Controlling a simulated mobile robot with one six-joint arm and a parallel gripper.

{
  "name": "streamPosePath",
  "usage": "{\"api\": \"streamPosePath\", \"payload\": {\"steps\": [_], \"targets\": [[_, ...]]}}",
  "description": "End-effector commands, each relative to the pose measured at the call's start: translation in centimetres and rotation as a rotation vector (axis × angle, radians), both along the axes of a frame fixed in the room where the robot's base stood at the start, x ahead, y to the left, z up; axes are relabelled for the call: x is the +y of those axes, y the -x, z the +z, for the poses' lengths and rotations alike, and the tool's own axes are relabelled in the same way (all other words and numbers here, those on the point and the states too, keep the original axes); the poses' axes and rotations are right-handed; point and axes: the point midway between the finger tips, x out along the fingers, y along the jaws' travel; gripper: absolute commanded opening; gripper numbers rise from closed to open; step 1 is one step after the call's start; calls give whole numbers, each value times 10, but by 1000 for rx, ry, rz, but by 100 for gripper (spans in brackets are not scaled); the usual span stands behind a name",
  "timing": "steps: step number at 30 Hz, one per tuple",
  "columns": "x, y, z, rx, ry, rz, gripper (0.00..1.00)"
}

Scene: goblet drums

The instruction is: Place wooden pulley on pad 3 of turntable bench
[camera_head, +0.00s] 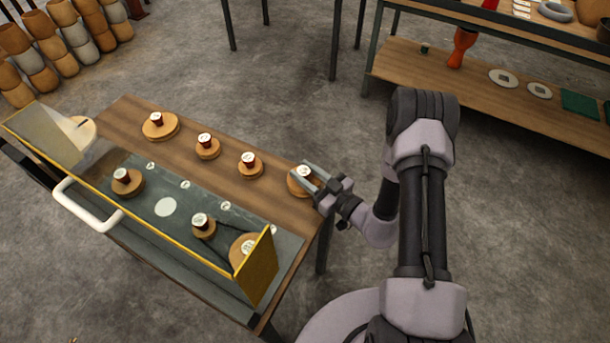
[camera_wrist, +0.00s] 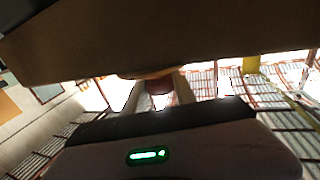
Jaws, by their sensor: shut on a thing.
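The wooden pulley (camera_head: 296,187) is a round tan disc with a dark red hub and a white marked cap, at the bench's right end in the head view. My gripper (camera_head: 311,178) reaches it from the right and is shut on its hub. Whether the disc touches the bench top is unclear. In the wrist view, a dark red hub (camera_wrist: 158,86) sits between my fingers under a large brown surface. The turntable bench (camera_head: 105,118) has a dark plate with small white marked discs along its far edge (camera_head: 185,184). I cannot read which is pad 3.
Three similar pulleys stand on the wood in a row, the nearest to mine being one pulley (camera_head: 250,171). Several pulleys stand on the dark plate, behind a yellow-edged clear guard (camera_head: 258,270) with a white handle (camera_head: 88,205). A shelf (camera_head: 420,72) stands at the back right.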

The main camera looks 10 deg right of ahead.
Motion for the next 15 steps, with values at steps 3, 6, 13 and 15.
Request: {"api": "streamPosePath", "payload": {"steps": [3, 6, 13, 15], "targets": [[0, 0, -3, 0, 0, 0, 0], [0, 0, -3, 0, 0, 0, 50], [0, 0, -3, 0, 0, 0, 55], [0, 0, -2, 0, 0, 0, 55]]}}
